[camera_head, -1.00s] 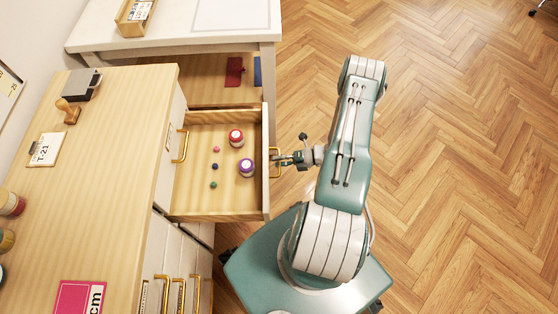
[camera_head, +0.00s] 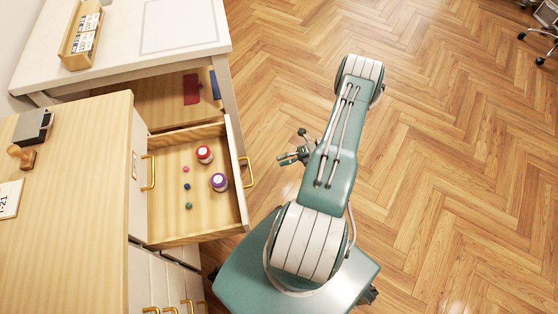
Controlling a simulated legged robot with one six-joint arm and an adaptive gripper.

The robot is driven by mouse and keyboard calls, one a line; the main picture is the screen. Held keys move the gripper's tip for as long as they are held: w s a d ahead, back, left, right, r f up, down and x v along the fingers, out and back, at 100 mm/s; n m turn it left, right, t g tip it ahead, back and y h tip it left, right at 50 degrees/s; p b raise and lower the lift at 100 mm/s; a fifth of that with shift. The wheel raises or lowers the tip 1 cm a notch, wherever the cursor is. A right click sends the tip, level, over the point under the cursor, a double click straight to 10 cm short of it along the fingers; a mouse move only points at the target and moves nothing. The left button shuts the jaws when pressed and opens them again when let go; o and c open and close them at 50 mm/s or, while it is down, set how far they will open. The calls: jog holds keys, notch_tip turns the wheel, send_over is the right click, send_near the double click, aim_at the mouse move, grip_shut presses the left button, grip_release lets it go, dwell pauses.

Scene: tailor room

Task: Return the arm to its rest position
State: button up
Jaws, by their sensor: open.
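My arm reaches out over the floor, and my gripper (camera_head: 290,147) shows small at its left side, partly hidden behind the arm link. The gripper is open and empty, its fingers pointing left. It is apart from the gold handle (camera_head: 247,172) on the front of the open wooden drawer (camera_head: 211,229). In the drawer lie a red spool (camera_head: 204,154), a purple spool (camera_head: 219,181) and several small coloured balls.
The wooden cabinet (camera_head: 65,200) stands at left, with a stamp (camera_head: 22,157) on top. A white table (camera_head: 125,62) stands behind it. The herringbone floor (camera_head: 450,180) to the right is clear; a wheeled chair (camera_head: 545,30) is at the far right corner.

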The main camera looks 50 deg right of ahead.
dwell(0.3)
jog(key=w+a+r+n+g+h, duration=0.2)
jog(key=w+a+r+n+g, duration=0.1)
jog(key=r+n, duration=0.5)
jog(key=w+a+r+n+g+h, duration=0.25)
jog(key=r+n, duration=0.35)
jog(key=r, duration=0.5)
jog(key=w+a+r+n+g+h, duration=0.1)
jog(key=w+a+r+n+g, duration=0.2)
jog(key=r+n, duration=0.5)
jog(key=s+a+r+n+t+h, duration=0.2)
jog(key=s+a+r+n, duration=0.4)
jog(key=r+n, duration=0.4)
jog(key=s+a+r+n+t+h, duration=0.3)
jog(key=s+a+r+n+h, duration=0.2)
jog(key=a+r+n, duration=0.4)
jog(key=shift+s+r+n+t, duration=0.35)
jog(key=shift+s+r+n, duration=0.3)
jog(key=shift+n, duration=0.25)
jog(key=shift+s+a+f+h, duration=0.1)
jog(key=shift+h, duration=0.15)
